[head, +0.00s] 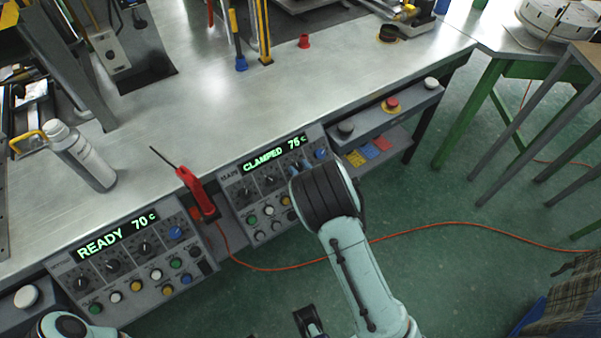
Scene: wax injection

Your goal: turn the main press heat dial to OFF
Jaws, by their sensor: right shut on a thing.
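The main press panel (232,177) is a grey box at the bench's front edge, labelled MAIN. Its green display (275,154) reads CLAMPED 75 C. A row of dark dials runs below the display, with a blue knob (321,154) at the right end. My right gripper (297,168) is at this row, shut on a dial just left of the blue knob. My dark wrist hides most of the held dial, its pointer and its label, so I cannot read its setting.
A second panel (125,225) reading READY 70 C stands to the left. A red-handled tool (197,190) lies between the panels. A red mushroom button (391,104) sits to the right. A grey bottle (80,158) stands on the bench. An orange cable crosses the floor.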

